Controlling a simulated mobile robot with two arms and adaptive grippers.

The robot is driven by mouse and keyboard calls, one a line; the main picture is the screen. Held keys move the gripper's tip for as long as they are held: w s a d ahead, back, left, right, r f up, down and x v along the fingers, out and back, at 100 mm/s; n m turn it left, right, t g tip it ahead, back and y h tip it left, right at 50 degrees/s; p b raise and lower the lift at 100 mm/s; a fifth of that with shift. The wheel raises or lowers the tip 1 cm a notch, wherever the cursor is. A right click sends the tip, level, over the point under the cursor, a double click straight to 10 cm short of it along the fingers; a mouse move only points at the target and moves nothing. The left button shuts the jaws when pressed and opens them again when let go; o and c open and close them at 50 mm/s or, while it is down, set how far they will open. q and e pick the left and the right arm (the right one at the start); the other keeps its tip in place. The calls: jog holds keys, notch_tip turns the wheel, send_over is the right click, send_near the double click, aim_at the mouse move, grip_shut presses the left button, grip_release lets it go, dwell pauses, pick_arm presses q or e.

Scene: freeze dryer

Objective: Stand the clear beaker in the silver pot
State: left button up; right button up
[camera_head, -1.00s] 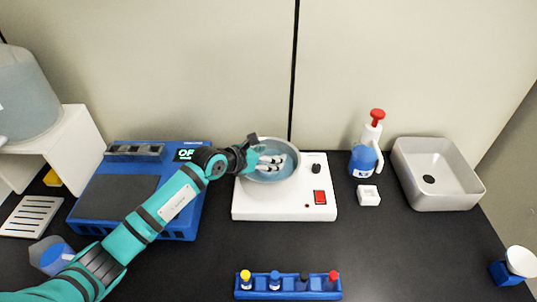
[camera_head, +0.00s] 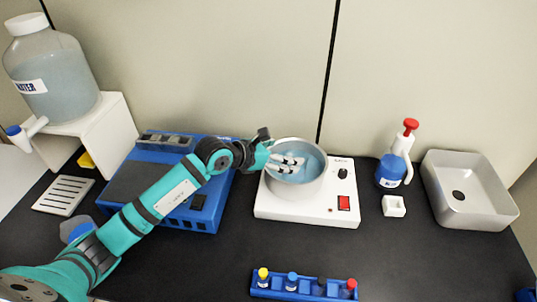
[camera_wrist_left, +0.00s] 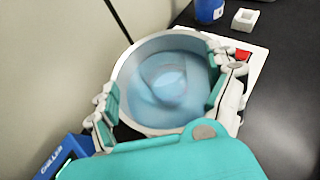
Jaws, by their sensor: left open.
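The silver pot (camera_head: 297,188) stands on the white hot plate (camera_head: 275,208) and holds bluish water. In the left wrist view, the pot (camera_wrist_left: 125,77) shows from above. A faint round, clear shape in the water, which looks like the clear beaker (camera_wrist_left: 165,80), is inside the pot; I cannot tell whether it is upright or tilted. My left gripper (camera_head: 290,164) is over the pot's mouth, coming in from the left. In the wrist view its fingers (camera_wrist_left: 168,100) are spread wide, apart from the round shape. My right gripper is not in view.
A blue device (camera_head: 170,212) lies under my left arm. A water tank (camera_head: 55,90) stands on a white stand at left. A blue rack of vials (camera_head: 305,294) is in front; a wash bottle (camera_head: 393,172) and sink (camera_head: 468,212) are at right.

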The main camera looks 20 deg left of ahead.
pick_arm(q)
jog(key=v, duration=0.5)
jog(key=shift+s+a+r+b, duration=0.2)
jog(key=shift+s+b, duration=0.15)
jog(key=shift+b, duration=0.05)
